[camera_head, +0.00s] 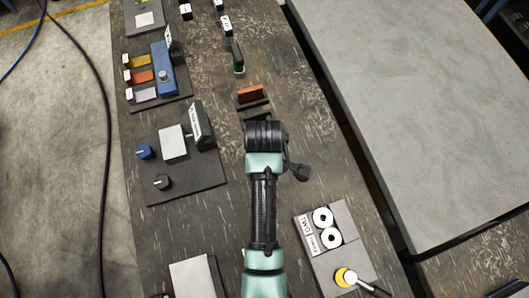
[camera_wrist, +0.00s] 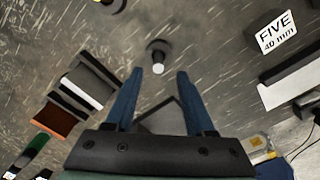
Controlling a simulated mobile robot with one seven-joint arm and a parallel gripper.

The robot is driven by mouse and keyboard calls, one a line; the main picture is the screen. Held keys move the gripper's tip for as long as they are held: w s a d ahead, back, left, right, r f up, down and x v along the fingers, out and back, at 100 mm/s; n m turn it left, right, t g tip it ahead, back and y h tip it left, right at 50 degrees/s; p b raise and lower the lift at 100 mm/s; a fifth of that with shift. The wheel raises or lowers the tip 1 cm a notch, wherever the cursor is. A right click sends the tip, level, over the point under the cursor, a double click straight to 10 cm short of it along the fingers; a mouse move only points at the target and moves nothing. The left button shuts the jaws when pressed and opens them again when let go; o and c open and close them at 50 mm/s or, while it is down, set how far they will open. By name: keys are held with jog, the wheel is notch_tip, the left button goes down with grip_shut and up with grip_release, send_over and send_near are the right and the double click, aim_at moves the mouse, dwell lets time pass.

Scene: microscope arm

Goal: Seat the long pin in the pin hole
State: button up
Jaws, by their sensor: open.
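My gripper (camera_wrist: 159,74) is open, with two blue fingers spread apart and nothing held between them. A small upright peg with a pale tip and a dark round base (camera_wrist: 158,57) shows between and just beyond the fingertips in the wrist view. It may be the long pin, but I cannot tell for sure. A dark angular block (camera_wrist: 162,117) lies lower, between the fingers, partly hidden by the gripper body. No pin hole can be made out. In the head view my arm hides the area under the gripper.
A block labelled FIVE 40 mm (camera_wrist: 278,35) stands at right in the wrist view. An orange-brown plate in a dark holder (camera_head: 250,95) is just beyond my wrist. A dark board with knobs (camera_head: 185,178) lies left; a grey tray with white rings (camera_head: 340,255) lies lower right.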

jog(key=shift+w+d+f+p, duration=0.1)
jog(key=shift+f+p, duration=0.25)
jog(key=shift+f, duration=2.35)
grip_shut()
